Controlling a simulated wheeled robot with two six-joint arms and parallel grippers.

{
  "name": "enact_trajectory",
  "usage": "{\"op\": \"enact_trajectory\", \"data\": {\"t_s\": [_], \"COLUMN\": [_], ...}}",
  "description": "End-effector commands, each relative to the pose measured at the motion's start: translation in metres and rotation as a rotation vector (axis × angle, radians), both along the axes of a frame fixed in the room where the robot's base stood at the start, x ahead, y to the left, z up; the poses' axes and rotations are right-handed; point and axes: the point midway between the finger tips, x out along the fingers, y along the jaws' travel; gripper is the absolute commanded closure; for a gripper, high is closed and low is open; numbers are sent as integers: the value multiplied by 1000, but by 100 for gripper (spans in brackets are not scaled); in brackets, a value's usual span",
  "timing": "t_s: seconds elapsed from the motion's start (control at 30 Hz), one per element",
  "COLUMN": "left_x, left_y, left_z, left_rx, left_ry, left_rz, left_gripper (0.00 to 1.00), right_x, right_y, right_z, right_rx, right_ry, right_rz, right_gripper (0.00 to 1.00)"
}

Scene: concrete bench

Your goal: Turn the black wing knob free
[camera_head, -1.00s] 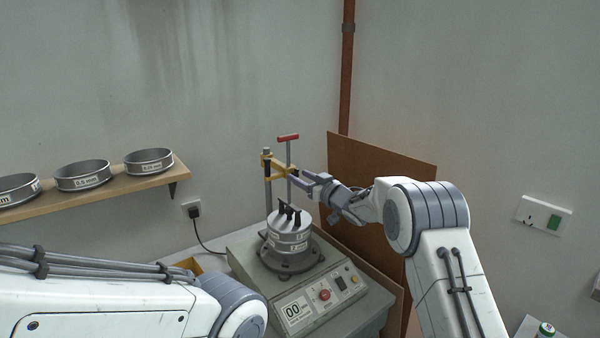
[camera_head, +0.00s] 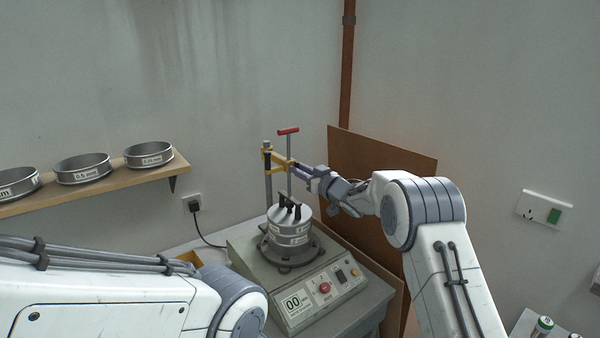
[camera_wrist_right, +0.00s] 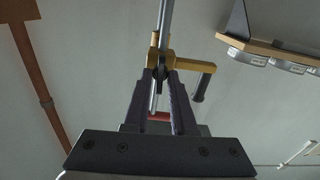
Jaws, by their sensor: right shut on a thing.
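The black wing knob (camera_wrist_right: 160,73) sits on the yellow clamp (camera_head: 280,162), where the clamp meets an upright rod (camera_head: 289,150) topped by a red crossbar (camera_head: 288,131). My right gripper (camera_head: 297,167) reaches the clamp from the right. In the right wrist view its two fingers (camera_wrist_right: 160,80) are closed on the knob, which they mostly hide. The knob is too small to make out in the head view. Of my left arm, only the links show at lower left; its gripper is out of view.
A sieve stack (camera_head: 289,236) with black clips stands on a grey shaker (camera_head: 325,295) below the clamp. A brown board (camera_head: 385,165) leans behind my right arm. A wooden shelf (camera_head: 110,185) with several sieves is at left. A socket (camera_head: 543,207) is on the right wall.

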Motion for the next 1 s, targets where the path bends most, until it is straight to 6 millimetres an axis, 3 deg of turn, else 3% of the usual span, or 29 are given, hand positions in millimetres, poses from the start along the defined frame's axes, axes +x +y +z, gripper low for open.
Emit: {"op": "enact_trajectory", "data": {"t_s": [1.0], "left_x": [0], "left_y": [0], "left_z": [-95], "left_rx": [0], "left_ry": [0], "left_rz": [-1], "left_gripper": [50], "right_x": [-2], "right_y": [3], "right_z": [-5], "right_rx": [-717], "right_ry": [-523], "right_rz": [0], "right_gripper": [100]}}
